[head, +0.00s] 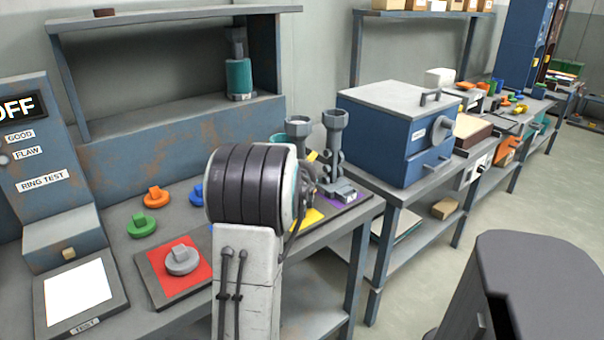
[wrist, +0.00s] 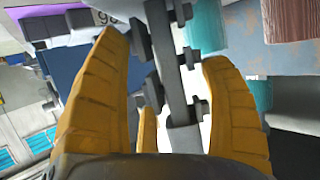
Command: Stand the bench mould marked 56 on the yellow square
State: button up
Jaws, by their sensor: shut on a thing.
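My gripper (wrist: 165,50) has its yellow fingers around the grey stem of a bench mould (wrist: 183,105) with dark bolts along it; no number shows on it. In the head view, my arm hides most of the gripper; a grey funnel top (head: 298,124), seemingly the held mould's, shows behind it. The yellow square (head: 305,218) is partly hidden by my arm, so I cannot tell whether the held mould touches it. A second grey mould (head: 335,130) stands upright on the purple square (head: 354,199). Its label in the wrist view (wrist: 104,17) looks like 96 or 98.
A teal mould (head: 238,78) stands on the raised shelf. A red square (head: 160,284) bears a grey knobbed piece (head: 182,260); green (head: 142,226) and orange (head: 156,197) pieces lie behind it. A blue oven (head: 395,135) stands on the bench to the right.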

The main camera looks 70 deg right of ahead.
jog(key=o, duration=1.2)
jog(key=shift+f, duration=0.1)
jog(key=shift+o, duration=0.2)
jog(key=shift+r, duration=0.2)
jog(key=v, duration=1.2)
jog(key=shift+f, duration=0.1)
